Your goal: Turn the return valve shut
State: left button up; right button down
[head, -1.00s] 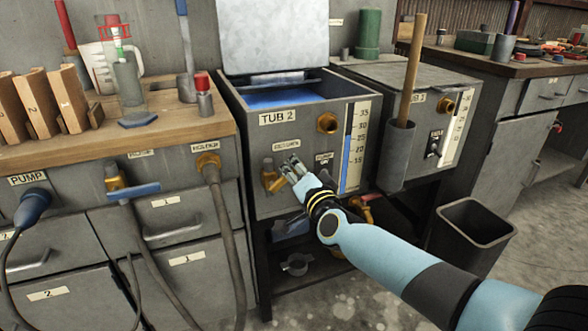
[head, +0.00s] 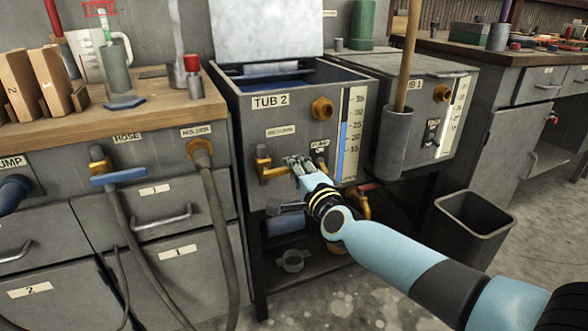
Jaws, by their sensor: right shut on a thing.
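The return valve (head: 265,165) is a brass fitting on the front of the grey TUB 2 (head: 245,140), below a label that seems to read RETURN. Its handle extends roughly level to the right, to my right gripper (head: 297,165). My right gripper is shut on this handle, just right of the valve body. The fingers hide the handle's end and partly cover the area below the PUMP label. My left gripper is not in view.
A brass outlet (head: 322,108) sits above right of my gripper. A grey holder (head: 392,143) with a wooden stick stands to the right, and an open bin (head: 472,232) on the floor. A blue-handled hose valve (head: 118,176) is on the left cabinet.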

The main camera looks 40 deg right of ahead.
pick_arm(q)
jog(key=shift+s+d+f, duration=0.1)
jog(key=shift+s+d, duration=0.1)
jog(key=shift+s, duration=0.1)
pick_arm(e)
jog(key=shift+s+f, duration=0.1)
jog(key=shift+f, duration=0.35)
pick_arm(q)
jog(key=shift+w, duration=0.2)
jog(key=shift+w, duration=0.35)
pick_arm(e)
jog(key=c, duration=1.2)
grip_release()
jog(key=shift+r, duration=0.2)
jog(key=shift+c, duration=0.2)
jog(key=shift+s, duration=0.1)
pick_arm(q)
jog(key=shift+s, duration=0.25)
pick_arm(e)
jog(key=v, duration=1.1)
jog(key=shift+s+a, duration=0.2)
jog(key=shift+s, duration=0.15)
